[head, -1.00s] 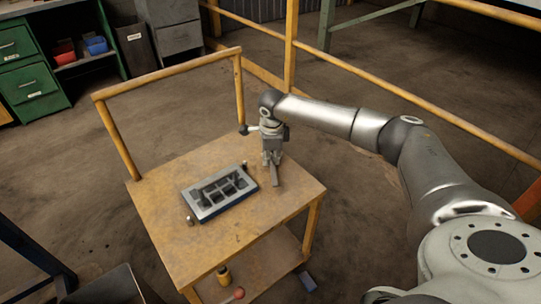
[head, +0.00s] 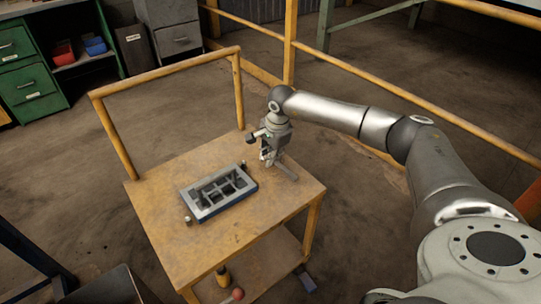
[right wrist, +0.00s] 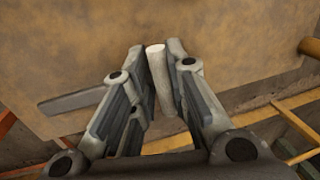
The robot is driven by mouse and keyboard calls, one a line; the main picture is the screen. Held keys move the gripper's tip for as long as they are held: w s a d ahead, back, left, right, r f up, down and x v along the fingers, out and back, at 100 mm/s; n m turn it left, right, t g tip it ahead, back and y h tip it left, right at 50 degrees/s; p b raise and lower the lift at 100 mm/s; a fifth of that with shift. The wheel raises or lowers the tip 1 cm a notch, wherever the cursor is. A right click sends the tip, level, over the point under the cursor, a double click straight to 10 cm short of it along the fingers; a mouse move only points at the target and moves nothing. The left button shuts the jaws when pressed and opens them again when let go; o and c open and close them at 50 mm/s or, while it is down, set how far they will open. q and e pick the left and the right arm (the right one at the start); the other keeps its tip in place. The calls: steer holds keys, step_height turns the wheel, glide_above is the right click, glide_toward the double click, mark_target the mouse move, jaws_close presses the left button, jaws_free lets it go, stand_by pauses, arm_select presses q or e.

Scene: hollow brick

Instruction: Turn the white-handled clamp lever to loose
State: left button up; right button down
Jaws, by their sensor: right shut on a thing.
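The white handle (right wrist: 158,72) of the clamp lever shows between the fingers in the right wrist view. My right gripper (right wrist: 163,62) is shut on it. In the head view my right gripper (head: 268,158) is low over the back right of the yellow cart top, and the handle is hard to make out there. The lever's pivot and its turned angle cannot be told. My left gripper is not in view.
A grey brick mould (head: 219,193) with hollow cells lies on the cart (head: 225,230), left of the gripper. A small knob (head: 187,220) stands by the mould. The cart's yellow rail (head: 165,72) rises behind.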

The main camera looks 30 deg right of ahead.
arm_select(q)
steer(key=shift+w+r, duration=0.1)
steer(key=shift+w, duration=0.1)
arm_select(e)
steer(key=c, duration=1.4)
jaws_free()
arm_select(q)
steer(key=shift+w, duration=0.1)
arm_select(e)
steer(key=shift+r, duration=0.1)
steer(key=r, duration=0.4)
steer(key=s+r, duration=0.1)
steer(key=r, duration=0.2)
steer(key=s+r, duration=0.1)
steer(key=r, duration=0.3)
steer(key=shift+s+d+r, duration=0.1)
steer(key=shift+s+r, duration=0.05)
steer(key=shift+r, duration=0.15)
